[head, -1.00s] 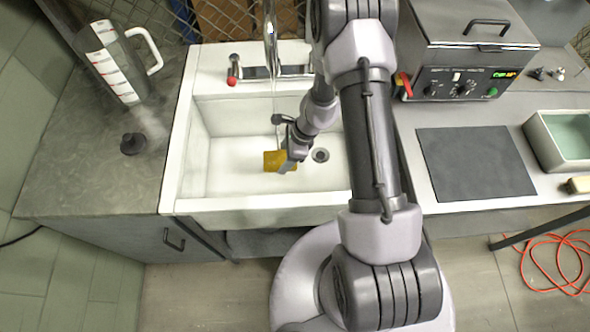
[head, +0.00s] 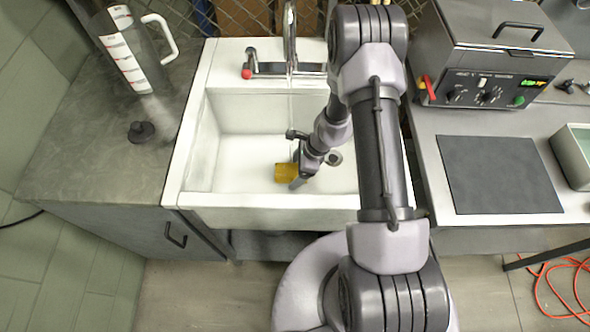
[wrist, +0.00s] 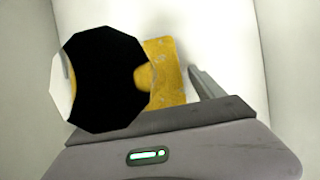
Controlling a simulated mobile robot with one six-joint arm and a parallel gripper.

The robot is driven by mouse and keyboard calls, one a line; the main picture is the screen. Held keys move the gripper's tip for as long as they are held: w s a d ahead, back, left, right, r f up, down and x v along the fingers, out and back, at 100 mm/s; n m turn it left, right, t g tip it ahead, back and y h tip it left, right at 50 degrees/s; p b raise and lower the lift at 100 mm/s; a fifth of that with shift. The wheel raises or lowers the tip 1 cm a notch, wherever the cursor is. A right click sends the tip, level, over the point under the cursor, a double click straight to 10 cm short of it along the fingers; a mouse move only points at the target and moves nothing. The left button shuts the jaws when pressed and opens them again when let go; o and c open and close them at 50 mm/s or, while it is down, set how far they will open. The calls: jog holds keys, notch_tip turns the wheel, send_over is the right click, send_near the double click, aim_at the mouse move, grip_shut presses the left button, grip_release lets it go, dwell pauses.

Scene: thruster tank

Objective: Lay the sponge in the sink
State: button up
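The yellow sponge (head: 286,172) is inside the white sink (head: 235,165), low in the basin and left of the drain. I cannot tell whether it lies flat on the floor. My gripper (head: 298,176) is down in the basin at the sponge's right side. In the wrist view the sponge (wrist: 168,70) shows ahead of my gripper, with a thin gap between it and the right finger (wrist: 205,84). My gripper looks open. A black many-sided shape (wrist: 100,80) hides the left finger and part of the sponge.
The tap (head: 290,50) stands at the sink's back, with a thin water stream. A measuring jug (head: 130,50) and black knob-like object (head: 141,131) stand on the left counter. A lidded machine (head: 490,65) and dark mat (head: 498,174) are on the right.

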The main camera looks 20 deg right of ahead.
jog(key=p+v, duration=0.6)
jog(key=v, duration=0.6)
jog(key=shift+r, duration=0.25)
